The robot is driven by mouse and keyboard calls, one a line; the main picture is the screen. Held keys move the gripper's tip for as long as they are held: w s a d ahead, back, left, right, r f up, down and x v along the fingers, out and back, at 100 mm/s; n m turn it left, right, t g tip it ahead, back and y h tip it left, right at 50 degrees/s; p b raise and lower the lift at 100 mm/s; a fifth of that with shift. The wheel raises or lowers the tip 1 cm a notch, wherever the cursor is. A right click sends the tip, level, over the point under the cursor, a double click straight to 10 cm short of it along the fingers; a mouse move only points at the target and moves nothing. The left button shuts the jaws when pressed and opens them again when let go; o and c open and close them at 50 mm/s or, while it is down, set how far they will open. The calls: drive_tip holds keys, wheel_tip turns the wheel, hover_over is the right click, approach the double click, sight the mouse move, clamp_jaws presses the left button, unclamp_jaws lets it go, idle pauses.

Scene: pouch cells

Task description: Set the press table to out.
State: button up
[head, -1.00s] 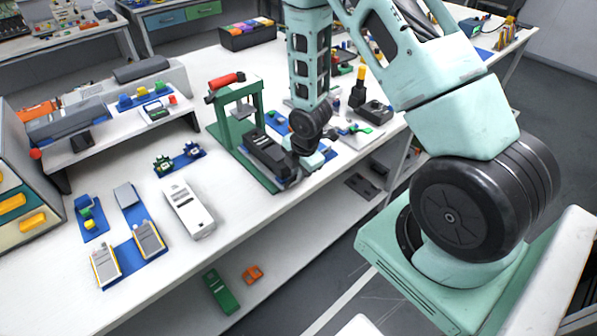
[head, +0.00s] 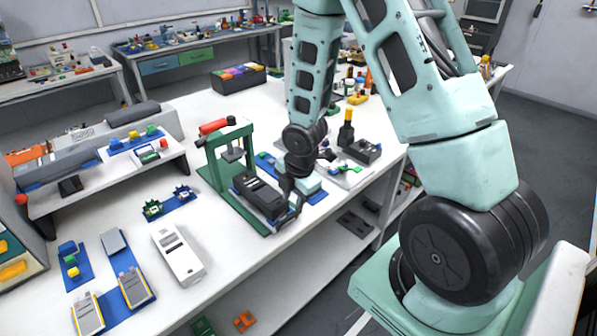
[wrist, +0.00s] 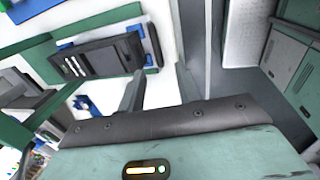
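The press (head: 213,172) is a green frame with a red handle, standing on the white bench. A dark block (head: 258,194), which looks like the press table, lies on its green base and sticks out toward the bench's front edge. In the wrist view this dark block (wrist: 100,60) is at the upper left, with blue parts beside it. My gripper (head: 292,207) is low at the front end of the block. In the wrist view, my gripper (wrist: 160,82) has its two fingers apart with white bench between them, and the block lies to their left. Contact with the block cannot be told.
A white device (head: 178,255) and blue fixtures with pouch cells (head: 133,287) lie to the left of the press. A dark instrument (head: 361,151) stands right of my forearm. A raised white shelf (head: 105,170) is at the left. The bench's front edge is close to the press.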

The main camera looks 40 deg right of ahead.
wheel_tip(320, 180, up, 10)
drive_tip(key=s+p, duration=0.2)
idle(0.6)
